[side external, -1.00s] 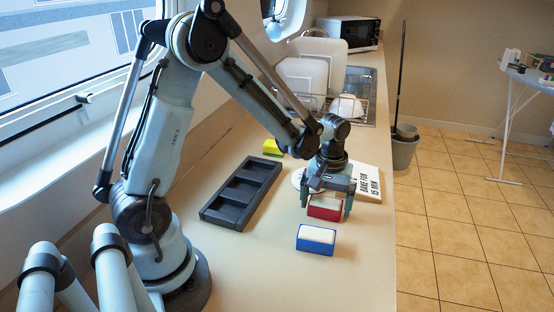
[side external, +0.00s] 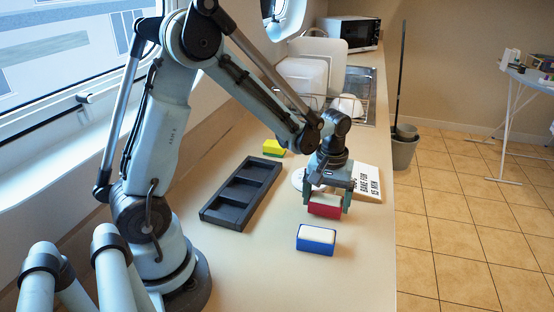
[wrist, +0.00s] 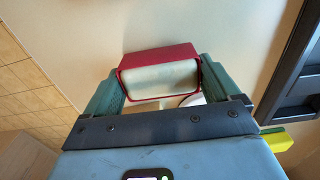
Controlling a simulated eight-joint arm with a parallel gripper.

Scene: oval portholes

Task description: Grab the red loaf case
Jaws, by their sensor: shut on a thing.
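The red loaf case (side external: 325,210) is a small red box with a pale top, at the middle right of the counter in the side view. My gripper (side external: 327,203) is over it from above, shut on it with one finger on each side. In the wrist view the red loaf case (wrist: 160,69) sits between the two green fingers of my gripper (wrist: 160,82). Whether it touches the counter is hard to tell.
A blue case (side external: 316,239) with a pale top stands just in front. A dark tray with compartments (side external: 212,214) lies to the left. A yellow and green block (side external: 273,147) is behind it. A white sign with black text (side external: 368,182) lies at the right. The counter's front is clear.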

